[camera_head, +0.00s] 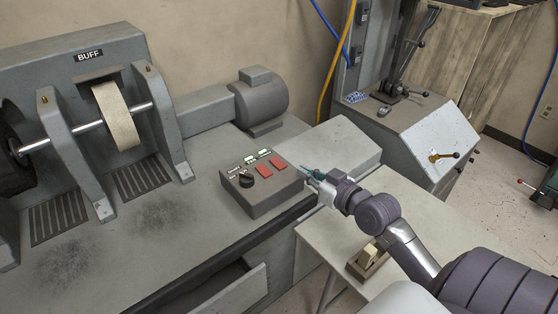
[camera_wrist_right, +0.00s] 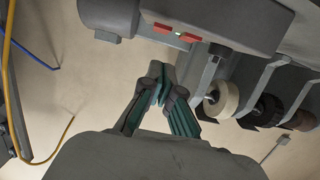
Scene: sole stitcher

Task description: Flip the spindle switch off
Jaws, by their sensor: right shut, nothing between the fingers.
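A grey control box (camera_head: 262,196) sits on the machine bench. Its top has two red switch rockers, one nearer the black knob (camera_head: 246,180) and one to the right (camera_head: 278,163), plus small green and white parts. I cannot read which one is the spindle switch. My right gripper (camera_head: 308,171) is shut and empty, just off the box's right side, apart from the red rockers. In the right wrist view the shut fingertips (camera_wrist_right: 158,76) show below the grey body carrying red parts (camera_wrist_right: 190,37). My left gripper is not in view.
The buffing machine (camera_head: 85,55) with its pale wheel (camera_head: 116,115) stands at left, a grey motor (camera_head: 262,100) behind the box. A pale table (camera_head: 330,240) lies under my right arm. A grey cabinet with levers (camera_head: 420,135) stands at right.

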